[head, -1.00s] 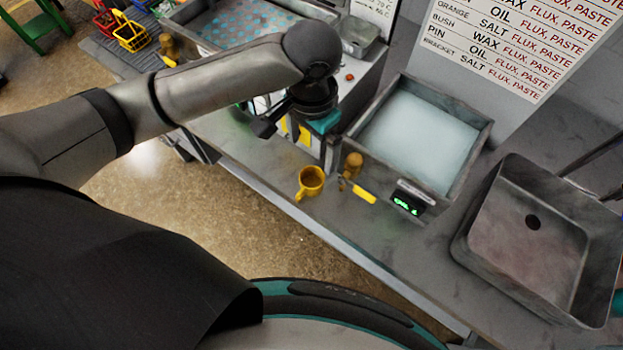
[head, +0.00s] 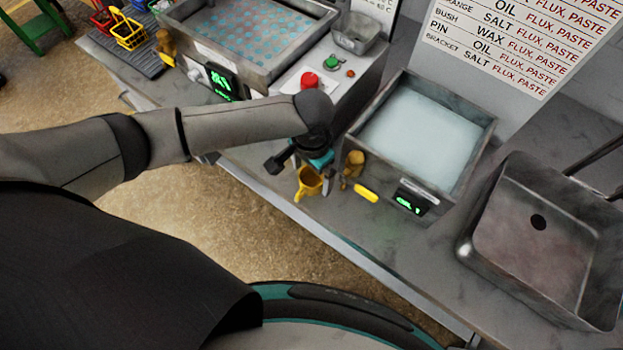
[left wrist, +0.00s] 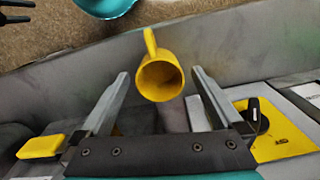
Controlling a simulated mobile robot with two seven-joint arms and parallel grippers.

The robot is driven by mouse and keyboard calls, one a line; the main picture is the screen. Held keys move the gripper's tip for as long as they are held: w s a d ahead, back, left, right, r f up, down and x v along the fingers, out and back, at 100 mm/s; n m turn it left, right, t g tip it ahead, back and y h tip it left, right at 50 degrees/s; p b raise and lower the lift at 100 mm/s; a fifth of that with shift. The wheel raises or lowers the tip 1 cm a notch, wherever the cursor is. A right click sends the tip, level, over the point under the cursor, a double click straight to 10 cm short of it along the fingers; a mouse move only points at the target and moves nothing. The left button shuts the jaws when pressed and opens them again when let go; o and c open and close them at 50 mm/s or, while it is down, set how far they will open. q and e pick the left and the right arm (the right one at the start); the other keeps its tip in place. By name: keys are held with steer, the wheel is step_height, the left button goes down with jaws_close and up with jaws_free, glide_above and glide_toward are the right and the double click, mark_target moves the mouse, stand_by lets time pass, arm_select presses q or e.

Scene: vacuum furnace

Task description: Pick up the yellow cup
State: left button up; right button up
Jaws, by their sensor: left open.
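The yellow cup (head: 308,184) stands on the grey counter near its front edge, with its handle toward the front left. In the left wrist view the cup (left wrist: 161,78) shows its open mouth between the fingertips, handle pointing up in the picture. My left gripper (head: 312,165) is above and right at the cup in the head view and partly hides it. In the left wrist view this gripper (left wrist: 160,74) is open, one finger on each side of the cup. I cannot tell whether either finger touches it.
A brown knobbed tool (head: 353,165) and a yellow handle (head: 366,193) lie close right of the cup. A bath of pale liquid (head: 420,135) stands behind them, and a sink (head: 545,240) is at the right. A red button (head: 309,80) is behind my arm.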

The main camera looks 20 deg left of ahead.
mark_target(311, 176)
arm_select(q)
steer(key=shift+f, duration=0.4)
steer(key=c, duration=1.4)
steer(key=shift+r, duration=0.15)
step_height(311, 176, up, 20)
steer(key=p, duration=0.3)
steer(key=a+f+n+b, duration=0.5)
steer(key=f+b, duration=0.2)
steer(key=b, duration=1)
steer(key=shift+s+a+f+n, duration=0.25)
steer(key=shift+f+n, duration=0.05)
steer(key=shift+n, duration=0.1)
